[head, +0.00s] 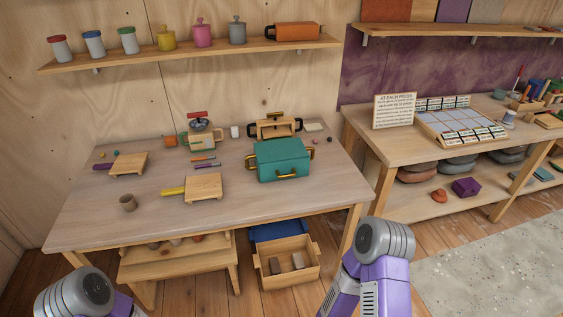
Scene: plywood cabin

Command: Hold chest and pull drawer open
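A teal chest (282,152) stands on the wooden table, right of its middle. It has a brass handle (289,175) low on its front and brass handles on its left and right sides. No open gap shows at its front, so its drawer looks shut. Only parts of my two arms show, at the bottom left and bottom right, both short of the chest. Neither gripper's fingers are in view, and nothing touches the chest.
A wooden box (275,127) with dark side handles stands just behind the chest. A small board (204,187) with a yellow-handled tool lies to its left. The table front beside the chest is clear.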

